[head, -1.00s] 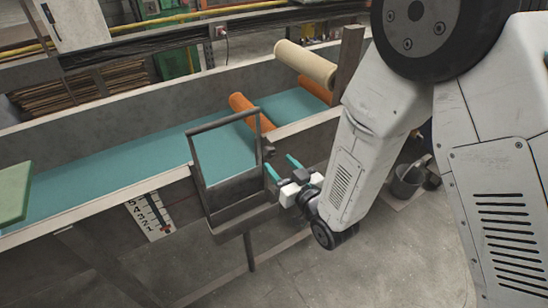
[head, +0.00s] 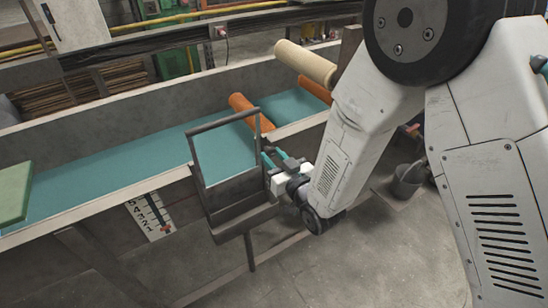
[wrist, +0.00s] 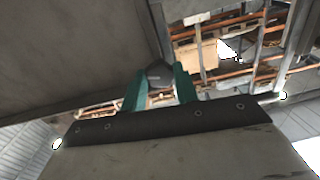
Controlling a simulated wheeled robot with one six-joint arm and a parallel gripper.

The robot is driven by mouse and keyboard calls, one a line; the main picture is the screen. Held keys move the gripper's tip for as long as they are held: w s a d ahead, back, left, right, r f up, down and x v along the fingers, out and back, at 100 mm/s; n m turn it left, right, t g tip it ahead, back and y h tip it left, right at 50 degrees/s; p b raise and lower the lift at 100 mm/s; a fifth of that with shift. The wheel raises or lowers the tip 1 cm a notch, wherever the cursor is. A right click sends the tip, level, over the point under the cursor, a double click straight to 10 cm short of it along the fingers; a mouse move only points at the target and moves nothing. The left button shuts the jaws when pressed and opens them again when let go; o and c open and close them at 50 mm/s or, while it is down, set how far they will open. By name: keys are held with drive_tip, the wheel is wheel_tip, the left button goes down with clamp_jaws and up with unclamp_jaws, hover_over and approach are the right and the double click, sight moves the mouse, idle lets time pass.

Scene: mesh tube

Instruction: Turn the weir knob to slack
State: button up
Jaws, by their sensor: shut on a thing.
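The weir knob (wrist: 160,74) is a dark, rounded knob between the two teal fingers in the wrist view. My gripper (wrist: 160,85) is shut on it, with one finger on each side. In the head view my gripper (head: 273,157) is at the right side of the dark upright weir frame (head: 197,163), and its fingers and white body hide the knob. A white scale plate (head: 148,213) with dark marks and a small red mark hangs on the tank's front, left of the frame. Its lettering is too small to read surely.
A long tank with a teal bed (head: 110,172) runs behind the frame. Orange rollers (head: 243,108) and a cream roller (head: 305,64) lie across it. A green slab (head: 14,192) is at the left.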

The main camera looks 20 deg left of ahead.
drive_tip(key=shift+n, duration=3)
drive_tip(key=o, duration=1)
drive_tip(key=shift+v, duration=3.95)
drive_tip(key=shift+w, duration=0.1)
